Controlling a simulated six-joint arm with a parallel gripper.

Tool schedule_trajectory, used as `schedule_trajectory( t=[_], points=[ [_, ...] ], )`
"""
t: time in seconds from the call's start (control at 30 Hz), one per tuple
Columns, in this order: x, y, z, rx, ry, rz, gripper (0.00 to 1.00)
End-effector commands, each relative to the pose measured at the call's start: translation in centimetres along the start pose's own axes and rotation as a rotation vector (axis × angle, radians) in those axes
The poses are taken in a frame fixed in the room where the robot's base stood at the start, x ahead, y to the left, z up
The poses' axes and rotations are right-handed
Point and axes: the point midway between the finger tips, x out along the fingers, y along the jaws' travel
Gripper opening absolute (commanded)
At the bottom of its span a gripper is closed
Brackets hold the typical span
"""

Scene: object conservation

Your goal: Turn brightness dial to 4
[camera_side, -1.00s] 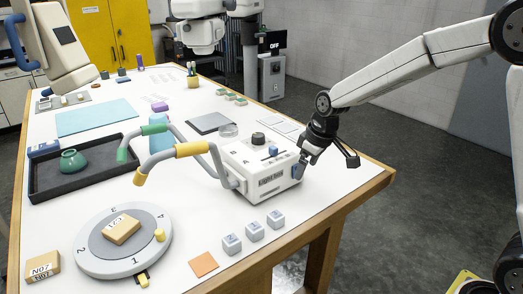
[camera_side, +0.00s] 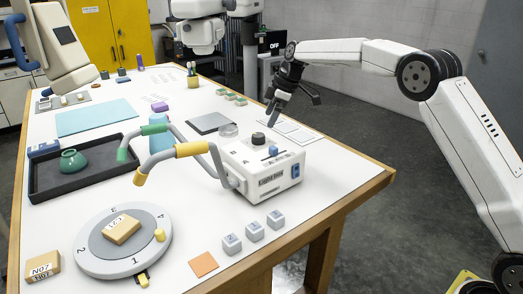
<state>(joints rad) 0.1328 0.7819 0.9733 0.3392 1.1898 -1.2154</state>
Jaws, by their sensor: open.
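A white light box (camera_side: 262,182) stands near the table's right edge, with a label on its front face. A dark round knob (camera_side: 259,138) sits on its top, with a blue slider (camera_side: 272,151) in front of it. Letters mark the top, but the dial's setting is too small to read. A blue part (camera_side: 296,170) shows on the box's right side. My gripper (camera_side: 272,116) is open and empty, pointing down just behind and above the dark knob, apart from it.
Two curved lamp arms with green (camera_side: 153,129) and yellow (camera_side: 191,149) sleeves stand left of the box. White cards (camera_side: 300,136) lie behind the box.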

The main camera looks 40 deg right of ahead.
Motion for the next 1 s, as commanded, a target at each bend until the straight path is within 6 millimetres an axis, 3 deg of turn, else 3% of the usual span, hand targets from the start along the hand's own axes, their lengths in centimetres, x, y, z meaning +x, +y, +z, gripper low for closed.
schedule_trajectory(
  t=[0.57, 1.0],
  points=[
    [0.2, 0.8, -0.5, -0.071, 0.020, -0.012, 0.95],
    [4.9, 0.7, -0.6, -0.070, 0.019, -0.012, 0.95]
  ],
)
